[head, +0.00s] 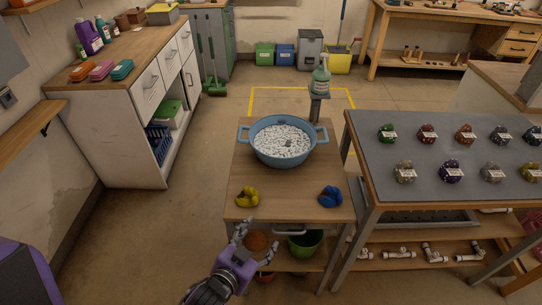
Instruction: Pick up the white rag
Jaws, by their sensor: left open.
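Two rows of small bundled items with white labels lie on the grey-topped table at the right. In the front row, a pale greyish bundle (404,172) and another pale bundle (491,172) look closest to white. I cannot tell whether either is the white rag. My left gripper (256,242) is open and empty at the front edge of the small wooden table (290,208), well left of these bundles. My right gripper is not in view.
A blue basin (247,138) of whitish contents stands on the wooden table, with a yellow cloth-like bundle (246,197) and a blue one (330,197) before it. The grey-topped table (375,146) is close on the right. Floor at left is clear.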

